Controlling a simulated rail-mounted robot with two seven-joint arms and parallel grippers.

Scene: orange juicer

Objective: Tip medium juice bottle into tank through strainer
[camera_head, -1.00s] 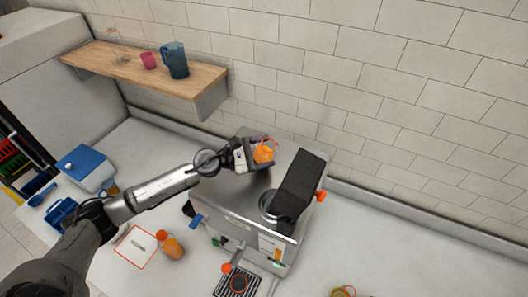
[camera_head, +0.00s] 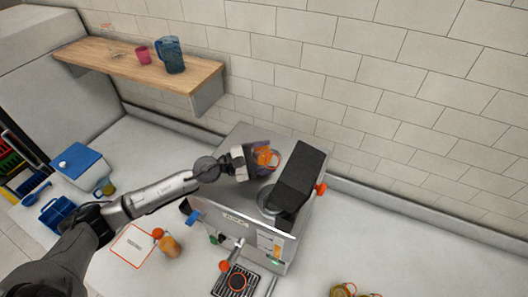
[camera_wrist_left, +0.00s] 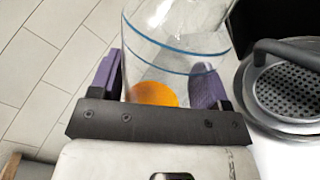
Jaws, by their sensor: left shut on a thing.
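The medium juice bottle (camera_head: 265,154) is clear, with orange juice inside. It also shows in the left wrist view as a clear vessel (camera_wrist_left: 180,45) with blue rings and orange juice low in it. My left gripper (camera_head: 260,158) is shut on it, above the steel juicer (camera_head: 245,130), left of the raised black lid (camera_head: 298,175). A round metal opening with the strainer (camera_head: 268,199) lies beside the lid. The perforated strainer (camera_wrist_left: 290,90) is right of the bottle in the wrist view, apart from it. The tank's inside is hidden. My right gripper is not in view.
A wooden shelf (camera_head: 135,72) holds a blue jug (camera_head: 172,55) and a pink cup (camera_head: 143,54). Another orange bottle (camera_head: 170,246) stands left of the juicer. A blue-lidded box (camera_head: 80,165) is at the left. The counter right of the juicer is largely clear.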

